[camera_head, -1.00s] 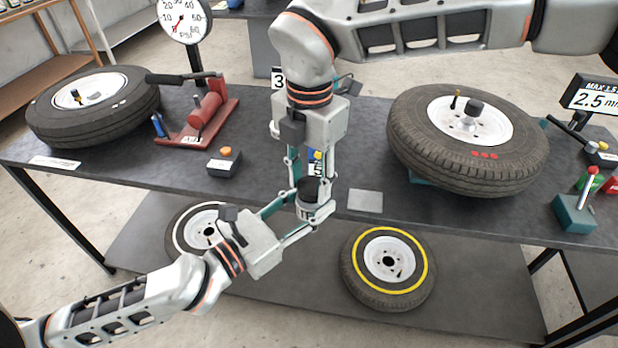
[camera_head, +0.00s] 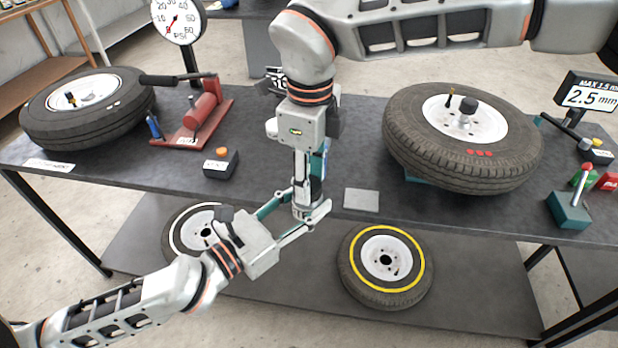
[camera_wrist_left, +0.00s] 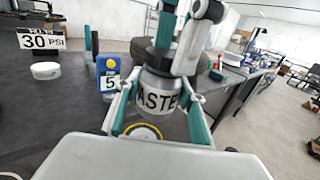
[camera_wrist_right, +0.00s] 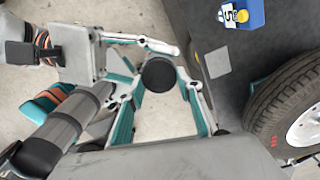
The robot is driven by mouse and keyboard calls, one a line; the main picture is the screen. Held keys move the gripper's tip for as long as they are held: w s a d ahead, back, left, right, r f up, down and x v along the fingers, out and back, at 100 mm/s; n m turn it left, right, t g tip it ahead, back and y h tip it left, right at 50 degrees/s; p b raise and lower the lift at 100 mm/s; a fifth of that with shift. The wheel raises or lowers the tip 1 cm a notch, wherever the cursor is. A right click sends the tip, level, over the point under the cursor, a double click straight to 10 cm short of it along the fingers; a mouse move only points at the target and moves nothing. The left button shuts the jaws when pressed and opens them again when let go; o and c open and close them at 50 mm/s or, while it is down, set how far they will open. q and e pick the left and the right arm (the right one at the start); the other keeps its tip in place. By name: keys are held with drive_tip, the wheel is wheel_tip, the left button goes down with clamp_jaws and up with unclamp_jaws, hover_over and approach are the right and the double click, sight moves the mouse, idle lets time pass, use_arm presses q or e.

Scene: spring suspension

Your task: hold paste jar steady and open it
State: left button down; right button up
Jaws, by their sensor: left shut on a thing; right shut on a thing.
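The paste jar (camera_wrist_left: 158,97), a light jar with part of the word PASTE showing, is held between the fingers of my left gripper (camera_head: 298,222). It is upright in front of the bench edge, above the lower shelf. Its dark lid (camera_wrist_left: 150,54) is on top, and shows as a black disc in the right wrist view (camera_wrist_right: 158,75). My right gripper (camera_head: 310,198) comes straight down from above and is shut on the lid. In the head view the fingers hide most of the jar and lid. I cannot tell whether the lid is loose.
On the bench lie a left tire (camera_head: 88,125), a red tool (camera_head: 198,125), a small box with an orange button (camera_head: 221,162), a grey plate (camera_head: 361,199) and a right tire (camera_head: 460,180). Two wheels lie on the lower shelf (camera_head: 300,275). Floor in front is clear.

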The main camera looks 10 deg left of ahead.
drive_tip(key=n, duration=0.5)
drive_tip(key=shift+w, duration=0.15)
drive_tip(key=n, duration=0.5)
drive_tip(key=shift+w+n, duration=0.1)
drive_tip(key=shift+n, duration=0.2)
drive_tip(key=n, duration=0.5)
drive_tip(key=shift+a, duration=0.1)
drive_tip(key=n, duration=0.5)
drive_tip(key=shift+w+a+r, duration=0.1)
drive_tip(key=shift+r, duration=0.2)
drive_tip(key=shift+r, duration=0.8)
drive_tip(key=shift+r, duration=0.15)
